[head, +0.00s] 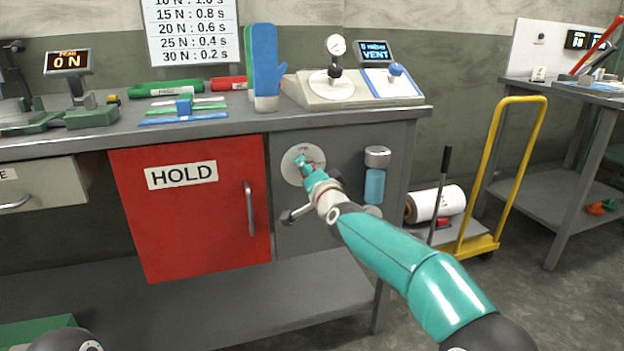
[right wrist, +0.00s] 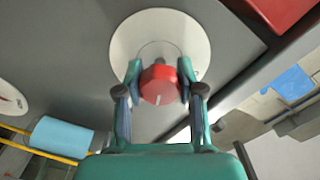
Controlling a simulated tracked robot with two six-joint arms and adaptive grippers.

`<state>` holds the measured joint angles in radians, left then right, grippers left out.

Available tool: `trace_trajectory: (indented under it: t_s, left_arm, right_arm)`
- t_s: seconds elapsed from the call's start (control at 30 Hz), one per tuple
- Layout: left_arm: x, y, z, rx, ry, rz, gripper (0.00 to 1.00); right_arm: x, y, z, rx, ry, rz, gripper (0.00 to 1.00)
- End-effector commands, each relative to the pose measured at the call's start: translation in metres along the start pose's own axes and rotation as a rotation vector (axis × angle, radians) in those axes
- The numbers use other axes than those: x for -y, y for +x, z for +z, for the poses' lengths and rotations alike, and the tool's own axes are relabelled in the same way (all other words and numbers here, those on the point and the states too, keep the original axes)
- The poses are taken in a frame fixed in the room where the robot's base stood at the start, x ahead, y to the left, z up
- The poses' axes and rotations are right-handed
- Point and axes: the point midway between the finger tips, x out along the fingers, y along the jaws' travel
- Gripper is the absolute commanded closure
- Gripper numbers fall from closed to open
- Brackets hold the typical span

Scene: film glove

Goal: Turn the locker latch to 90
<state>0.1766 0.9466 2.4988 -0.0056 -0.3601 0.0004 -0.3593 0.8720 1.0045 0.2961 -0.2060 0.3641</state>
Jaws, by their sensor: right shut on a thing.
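The locker latch is a red knob (right wrist: 160,86) with a thin white mark, set on a round pale dial plate (right wrist: 128,42) on the grey cabinet front. In the head view the dial plate (head: 291,168) sits right of the red locker door (head: 190,222) marked HOLD, which looks closed. My right gripper (head: 306,163) reaches the dial and hides most of the knob there. In the right wrist view my right gripper (right wrist: 160,82) is shut on the knob, one finger on each side. The dial's markings are too small to read. My left gripper is not in view.
A blue-bodied canister (head: 375,178) is mounted right of the dial, close to my right gripper. The door's vertical handle (head: 249,209) is to the left. The bench top (head: 235,125) overhangs above. A yellow cart (head: 483,243) stands at the right.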

Motion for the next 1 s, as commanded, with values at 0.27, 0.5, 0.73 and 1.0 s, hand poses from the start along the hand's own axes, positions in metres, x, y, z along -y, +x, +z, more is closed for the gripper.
trace_trajectory:
  t_s: [0.27,0.5,0.73,1.0]
  left_arm:
    - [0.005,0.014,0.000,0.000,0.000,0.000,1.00]
    - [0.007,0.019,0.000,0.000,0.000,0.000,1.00]
    - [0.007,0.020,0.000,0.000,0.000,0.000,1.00]
    - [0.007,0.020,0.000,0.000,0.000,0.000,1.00]
  right_arm:
    - [-0.003,0.000,-0.008,-0.018,0.222,-0.003,0.97]
    - [-0.003,0.000,-0.009,-0.019,0.336,-0.004,0.97]
    - [-0.003,0.000,-0.008,-0.018,0.380,-0.003,0.97]
    - [-0.003,0.000,-0.008,-0.017,0.384,-0.002,0.97]
